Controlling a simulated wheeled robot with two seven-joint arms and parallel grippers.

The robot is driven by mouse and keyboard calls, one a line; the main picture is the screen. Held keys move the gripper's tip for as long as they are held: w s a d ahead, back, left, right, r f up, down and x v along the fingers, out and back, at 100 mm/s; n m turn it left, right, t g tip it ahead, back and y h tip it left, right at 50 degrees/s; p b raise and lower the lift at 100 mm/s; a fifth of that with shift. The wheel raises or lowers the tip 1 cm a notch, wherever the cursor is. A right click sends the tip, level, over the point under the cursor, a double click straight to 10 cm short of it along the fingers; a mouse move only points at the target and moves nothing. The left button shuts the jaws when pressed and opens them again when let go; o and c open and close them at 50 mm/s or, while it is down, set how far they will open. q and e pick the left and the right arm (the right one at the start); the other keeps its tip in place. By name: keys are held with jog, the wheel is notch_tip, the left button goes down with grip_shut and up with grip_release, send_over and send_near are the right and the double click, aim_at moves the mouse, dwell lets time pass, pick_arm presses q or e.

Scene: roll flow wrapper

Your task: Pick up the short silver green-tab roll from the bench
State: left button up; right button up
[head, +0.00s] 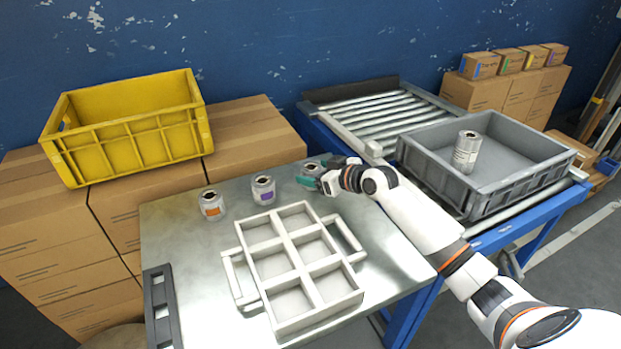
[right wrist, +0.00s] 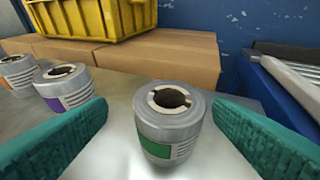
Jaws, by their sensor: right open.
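The short silver green-tab roll (right wrist: 168,122) stands upright on the bench (head: 190,258) and sits between the spread green fingers of my right gripper (right wrist: 170,135) in the right wrist view. The fingers are open and show gaps on both sides of the roll. In the head view the roll (head: 311,170) is partly hidden by my right gripper (head: 318,180) at the bench's back right. A purple-tab roll (head: 263,189) and an orange-tab roll (head: 211,205) stand to its left. My left gripper is not in view.
A white six-compartment tray (head: 291,219) lies empty on the bench. A dark rack (head: 161,305) is at the left edge. A grey crate (head: 510,196) holding a taller silver roll (head: 466,152) is on the roller conveyor. A yellow crate (head: 128,130) sits on cartons behind.

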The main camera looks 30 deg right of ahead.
aim_at(308, 169)
jog(key=x, duration=0.1)
jog(key=b+x, duration=0.1)
jog(key=x, duration=0.3)
jog(key=shift+w+d+f+b, duration=0.15)
jog(key=shift+d+b, duration=0.15)
jog(key=shift+d, duration=0.05)
jog(key=c, duration=1.1)
